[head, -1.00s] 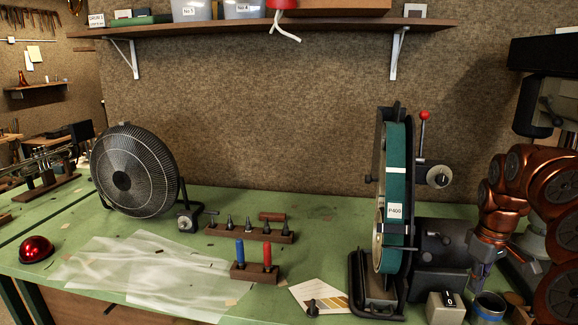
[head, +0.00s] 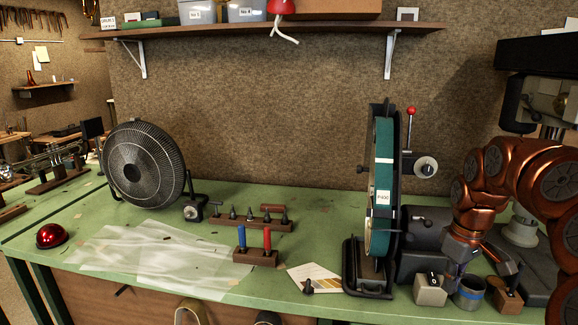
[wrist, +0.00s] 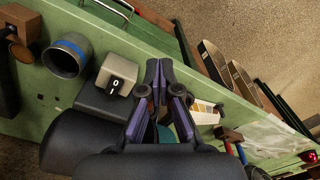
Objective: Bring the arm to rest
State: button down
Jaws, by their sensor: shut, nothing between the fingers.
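My copper arm (head: 478,205) reaches in from the right side of the head view and bends down over the right part of the bench. My gripper (wrist: 159,68) is shut and empty in the wrist view, its dark fingers with purple pads together at the tips. In the head view it is small and dark, so its fingertips are hard to make out.
A belt sander (head: 381,200) stands left of my arm, close to it. A drill press (head: 540,100) is behind at the right. A fan (head: 143,165), a red dome (head: 51,236), a clear sheet (head: 155,262) and tool racks (head: 255,257) occupy the green bench (head: 330,205).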

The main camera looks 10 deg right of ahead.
jog(key=s+a, duration=0.4)
jog(key=a, duration=0.4)
jog(key=s+a, duration=0.3)
jog(key=a, duration=0.6)
jog(key=s+a+f+m+g, duration=0.1)
jog(key=s+a+f, duration=0.2)
jog(key=s, duration=0.5)
jog(key=s+a+f+m+g, duration=0.1)
jog(key=s+a+f, duration=0.2)
jog(key=s, duration=0.6)
jog(key=shift+s+a+m, duration=0.15)
jog(key=shift+a+m, duration=0.25)
jog(key=shift+a, duration=0.55)
